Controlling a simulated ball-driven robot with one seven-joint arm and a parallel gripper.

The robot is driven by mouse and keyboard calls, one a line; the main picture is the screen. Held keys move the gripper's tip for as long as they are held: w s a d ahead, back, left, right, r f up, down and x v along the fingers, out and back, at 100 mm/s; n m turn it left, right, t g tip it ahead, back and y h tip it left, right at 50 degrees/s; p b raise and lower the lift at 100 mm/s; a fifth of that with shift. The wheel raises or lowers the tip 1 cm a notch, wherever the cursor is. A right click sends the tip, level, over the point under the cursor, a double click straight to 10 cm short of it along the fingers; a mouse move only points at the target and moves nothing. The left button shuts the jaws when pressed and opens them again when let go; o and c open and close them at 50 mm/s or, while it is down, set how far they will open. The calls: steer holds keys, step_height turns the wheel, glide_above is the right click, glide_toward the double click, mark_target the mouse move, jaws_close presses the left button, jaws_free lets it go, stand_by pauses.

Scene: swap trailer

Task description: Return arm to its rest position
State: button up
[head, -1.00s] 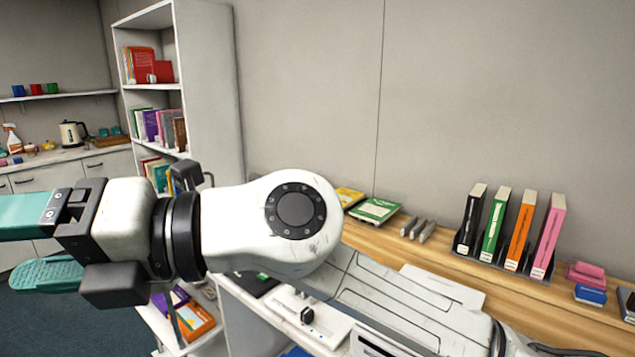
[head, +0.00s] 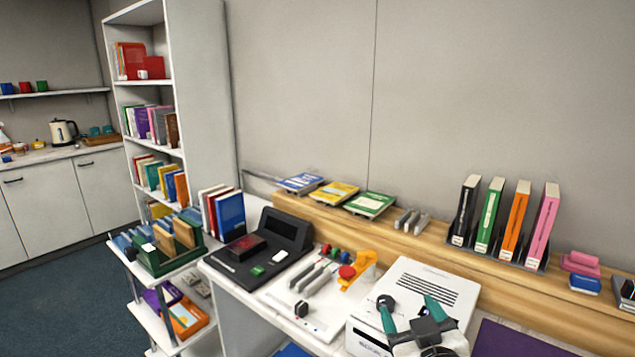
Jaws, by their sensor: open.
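My gripper (head: 412,315) is at the bottom right of the head view, with its two teal fingers spread apart and nothing between them. It shows in front of the white box-shaped device (head: 425,278) on the white desk. Most of my arm is out of view below the picture's edge. I cannot tell whether the fingers touch the device.
A black device (head: 240,262) and a white tray with small tools (head: 318,325) lie on the desk. A cart with a green book crate (head: 155,268) stands at left. Upright binders (head: 510,225) line the wooden ledge. Open floor (head: 60,315) lies at far left.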

steer(key=s+d+f+m+g, duration=0.1)
steer(key=s+d+f+g, duration=0.25)
steer(key=s+f, duration=0.4)
steer(key=s+d+f+m+g, duration=0.1)
steer(key=s+d+f+g, duration=0.25)
steer(key=s+f, duration=0.45)
steer(key=s+d+f+m+g, duration=0.1)
steer(key=s+d+f+g, duration=0.25)
steer(key=s+f, duration=0.45)
steer(key=s+d+f+g+b, duration=0.1)
steer(key=s+f+g, duration=0.3)
steer(key=s, duration=0.8)
step_height(320, 180, down, 3)
steer(key=shift+d+r+g, duration=0.2)
steer(key=shift+d+g, duration=0.15)
steer(key=shift+d, duration=0.05)
